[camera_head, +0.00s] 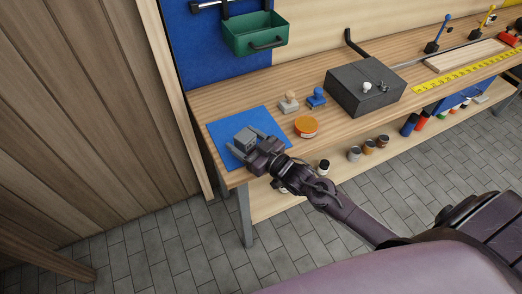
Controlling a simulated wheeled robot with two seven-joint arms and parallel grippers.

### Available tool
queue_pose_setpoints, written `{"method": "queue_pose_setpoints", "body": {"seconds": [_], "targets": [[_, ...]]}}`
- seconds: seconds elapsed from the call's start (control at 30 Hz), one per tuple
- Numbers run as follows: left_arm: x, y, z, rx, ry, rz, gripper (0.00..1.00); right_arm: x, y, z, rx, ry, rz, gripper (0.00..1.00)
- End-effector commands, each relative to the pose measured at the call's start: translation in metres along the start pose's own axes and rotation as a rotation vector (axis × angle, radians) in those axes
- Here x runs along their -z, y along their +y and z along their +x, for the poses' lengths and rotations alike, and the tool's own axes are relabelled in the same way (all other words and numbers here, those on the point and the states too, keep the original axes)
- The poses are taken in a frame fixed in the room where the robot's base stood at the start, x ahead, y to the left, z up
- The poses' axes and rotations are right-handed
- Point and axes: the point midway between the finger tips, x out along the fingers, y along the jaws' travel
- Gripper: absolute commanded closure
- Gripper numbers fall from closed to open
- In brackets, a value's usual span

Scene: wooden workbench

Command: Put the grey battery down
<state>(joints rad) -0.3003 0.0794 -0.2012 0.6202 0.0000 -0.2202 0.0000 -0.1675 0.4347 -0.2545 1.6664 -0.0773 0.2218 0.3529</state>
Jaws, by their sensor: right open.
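The grey battery (245,138) is a small grey block on the blue mat (220,130) at the left end of the workbench. My right gripper (248,144) is open, with its fingers around or just beside the battery. The battery looks upright and seems to rest on the mat, though the gripper partly hides its lower part. My left gripper is not in view.
An orange round tin (306,126), a grey stamp (289,103) and a blue stamp (317,98) stand right of the mat. A dark grey box (364,90) is beyond them. A green bin (255,34) hangs on the blue back panel.

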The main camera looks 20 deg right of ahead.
Motion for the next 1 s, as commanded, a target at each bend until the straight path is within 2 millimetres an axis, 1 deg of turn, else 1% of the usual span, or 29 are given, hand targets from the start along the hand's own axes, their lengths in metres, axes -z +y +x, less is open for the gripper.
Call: {"method": "queue_pose_setpoints", "body": {"seconds": [0.03, 0.3, 0.4, 0.5, 0.7, 1.0], "targets": [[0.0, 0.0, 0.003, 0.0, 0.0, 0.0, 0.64, -0.002, -0.001, -0.011, 0.001, -0.003, -0.001, 0.33], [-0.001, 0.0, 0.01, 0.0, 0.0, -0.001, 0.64, -0.003, -0.001, -0.067, 0.002, -0.004, 0.0, 0.33], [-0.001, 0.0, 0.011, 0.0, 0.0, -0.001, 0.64, -0.002, 0.0, -0.083, 0.001, -0.003, 0.0, 0.33], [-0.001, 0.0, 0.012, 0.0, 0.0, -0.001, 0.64, -0.001, 0.0, -0.095, 0.0, -0.002, -0.001, 0.33], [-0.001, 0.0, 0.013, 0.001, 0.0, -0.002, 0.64, 0.0, 0.0, -0.105, 0.0, 0.0, -0.001, 0.33], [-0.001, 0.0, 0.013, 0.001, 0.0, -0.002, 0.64, 0.0, 0.0, -0.106, 0.0, 0.001, -0.001, 0.33]]}}
